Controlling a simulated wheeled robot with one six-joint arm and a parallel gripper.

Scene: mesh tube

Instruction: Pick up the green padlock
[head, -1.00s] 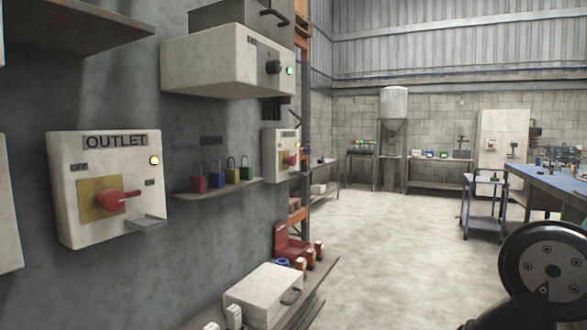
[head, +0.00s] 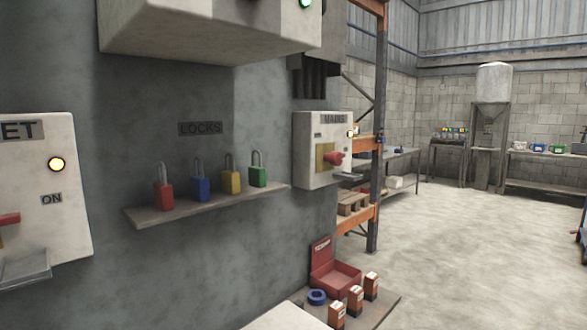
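The green padlock (head: 258,176) stands upright on a narrow wall shelf (head: 160,216) under a "LOCKS" label. It is the rightmost in a row, with its silver shackle on top. To its left on the same shelf stand a yellow padlock (head: 231,181), a blue padlock (head: 200,188) and a red padlock (head: 164,194). My gripper is not in the head view.
The outlet box (head: 45,190) is on the wall at left, a switch box (head: 322,150) right of the shelf. A large box (head: 210,30) hangs above. Below are a red bin (head: 335,278), a blue roll (head: 317,297) and small cartons (head: 355,300). Open floor (head: 460,250) lies right.

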